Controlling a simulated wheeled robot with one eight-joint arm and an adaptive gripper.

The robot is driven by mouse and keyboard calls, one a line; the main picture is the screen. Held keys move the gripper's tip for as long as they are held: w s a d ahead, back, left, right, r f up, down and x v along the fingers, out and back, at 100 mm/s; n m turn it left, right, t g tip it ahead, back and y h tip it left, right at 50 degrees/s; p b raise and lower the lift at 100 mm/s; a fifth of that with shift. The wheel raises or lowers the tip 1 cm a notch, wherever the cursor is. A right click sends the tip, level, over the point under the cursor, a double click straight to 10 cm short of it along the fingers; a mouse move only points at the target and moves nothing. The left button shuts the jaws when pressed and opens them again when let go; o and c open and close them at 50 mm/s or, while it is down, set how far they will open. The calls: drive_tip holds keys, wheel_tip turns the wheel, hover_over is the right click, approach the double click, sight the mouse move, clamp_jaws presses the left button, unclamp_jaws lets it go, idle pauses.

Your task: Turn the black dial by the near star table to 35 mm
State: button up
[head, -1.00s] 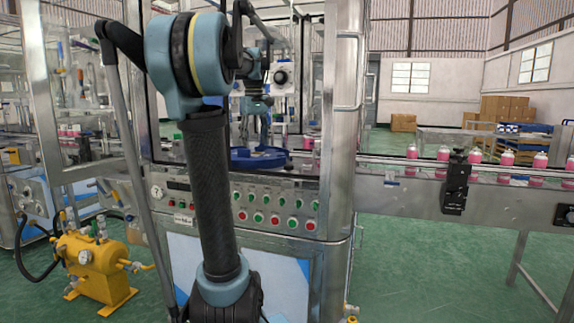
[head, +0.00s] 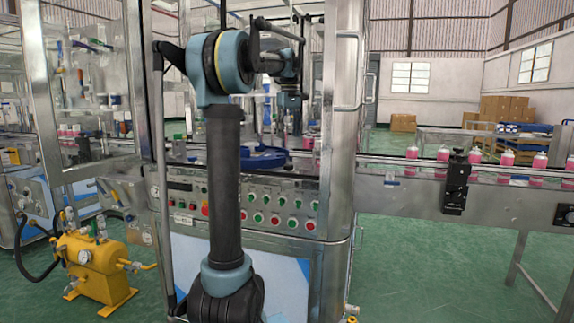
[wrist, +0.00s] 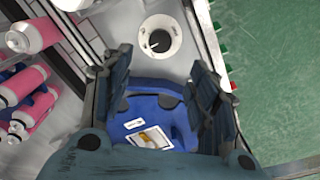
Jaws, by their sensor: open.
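In the wrist view, a round dial (wrist: 158,39) with a white ring and a small dark knob is on a light grey surface, ahead of the fingertips. Its scale is too small to read. My gripper (wrist: 158,75) is open and empty, with its fingers apart on either side below the dial, not touching it. The blue star table (head: 262,161) is in the head view; a blue part with a label (wrist: 150,135) lies between my fingers in the wrist view.
Pink bottles (wrist: 32,100) lie left in the wrist view. Green and red buttons (head: 275,219) line the front panel. A glazed metal frame post (head: 340,120) stands right of my arm. A yellow tank (head: 92,268) is at left.

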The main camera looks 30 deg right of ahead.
sight(288, 165)
wheel_tip(288, 165, down, 13)
drive_tip(key=shift+r, duration=0.15)
idle(0.4)
drive_tip(key=c, duration=1.1)
